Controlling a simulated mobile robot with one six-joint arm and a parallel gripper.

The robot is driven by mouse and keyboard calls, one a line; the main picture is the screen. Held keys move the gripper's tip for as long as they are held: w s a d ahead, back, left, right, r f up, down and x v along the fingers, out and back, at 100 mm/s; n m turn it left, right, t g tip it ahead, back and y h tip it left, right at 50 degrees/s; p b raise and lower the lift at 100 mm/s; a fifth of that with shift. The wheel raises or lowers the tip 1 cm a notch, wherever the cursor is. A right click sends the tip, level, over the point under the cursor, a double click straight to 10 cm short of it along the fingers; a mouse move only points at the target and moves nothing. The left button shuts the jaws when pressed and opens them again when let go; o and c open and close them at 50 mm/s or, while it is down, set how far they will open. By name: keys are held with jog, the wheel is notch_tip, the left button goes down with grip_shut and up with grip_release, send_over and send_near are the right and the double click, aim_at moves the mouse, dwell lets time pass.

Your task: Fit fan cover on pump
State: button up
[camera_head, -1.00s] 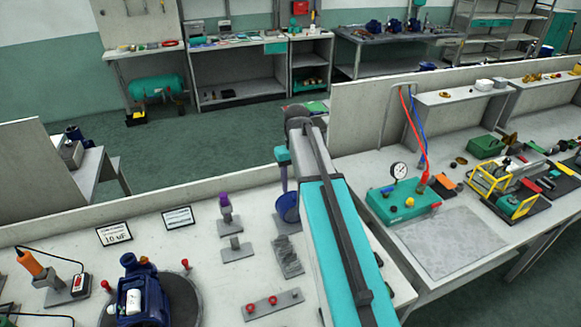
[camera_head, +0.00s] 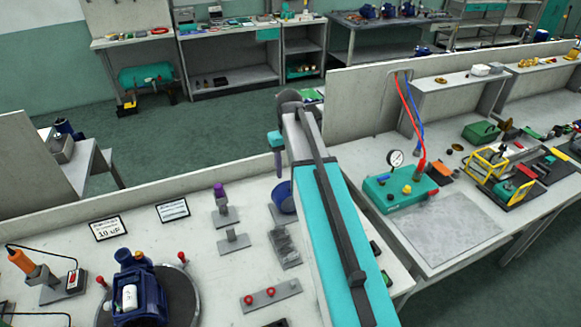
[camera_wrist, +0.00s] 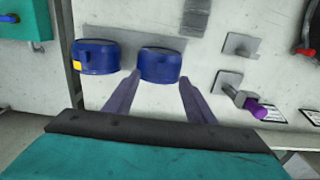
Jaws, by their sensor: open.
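The blue pump (camera_head: 138,292) stands on a dark round turntable at the lower left of the head view. A blue round fan cover (camera_head: 284,197) stands on the bench, partly hidden by my arm. In the wrist view two blue covers stand side by side on a grey plate: a left one (camera_wrist: 97,57) with a yellow mark and a right one (camera_wrist: 161,65). My gripper (camera_wrist: 160,77) is open, its two mauve fingers pointing at the right cover, one towards each side. Nothing is held. I cannot tell whether the fingers touch it.
A purple-topped tool on a stand (camera_head: 221,205) is close to the covers. A grey strip with red knobs (camera_head: 270,296) lies nearer the front. An orange-handled tool (camera_head: 22,262) stands at far left. A low back wall (camera_head: 150,190) edges the bench.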

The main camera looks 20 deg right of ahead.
aim_at(290, 187)
jog(key=shift+f+b, duration=1.15)
jog(key=shift+f, duration=1.15)
jog(key=shift+f, duration=0.95)
dwell(0.8)
grip_shut()
jog(key=shift+s, duration=0.2)
jog(key=shift+s, duration=2.3)
